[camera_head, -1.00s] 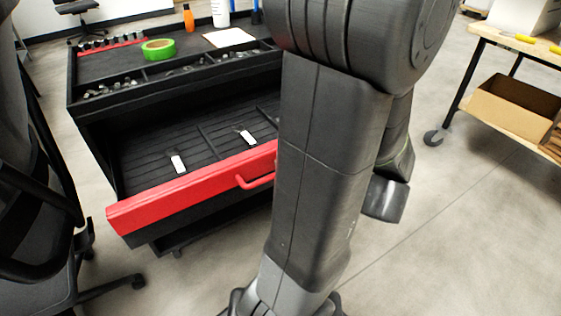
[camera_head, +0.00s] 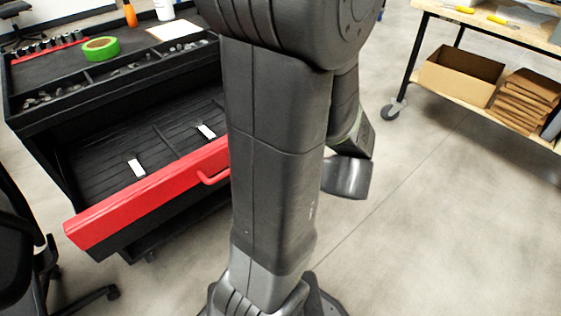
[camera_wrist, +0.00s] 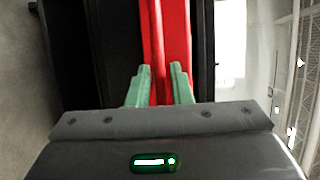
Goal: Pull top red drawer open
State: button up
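The top red drawer (camera_head: 150,196) stands well out from the black cabinet in the head view, with its ribbed black interior showing. Its red handle (camera_head: 213,179) is partly hidden behind my arm. In the wrist view, the red drawer front (camera_wrist: 178,25) runs up the picture, with the handle bar (camera_wrist: 159,85) between the two green fingers of my gripper (camera_wrist: 158,72). The fingers lie close along both sides of the bar and appear shut on it. My gripper is hidden behind my arm in the head view.
Two white pieces lie in the drawer. The cabinet top (camera_head: 60,70) carries green tape (camera_head: 100,48) and an orange bottle (camera_head: 130,14). A black chair (camera_head: 20,235) is close at the left. A wheeled bench with a cardboard box (camera_head: 460,75) stands at right; open floor lies between.

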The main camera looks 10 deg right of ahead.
jog(key=p+v, duration=0.2)
jog(key=v, duration=1.1)
jog(key=shift+f, duration=0.1)
jog(key=b+x, duration=0.2)
jog(key=x, duration=1.1)
jog(key=shift+w+a, duration=0.15)
jog(key=shift+a, duration=0.15)
dwell(0.3)
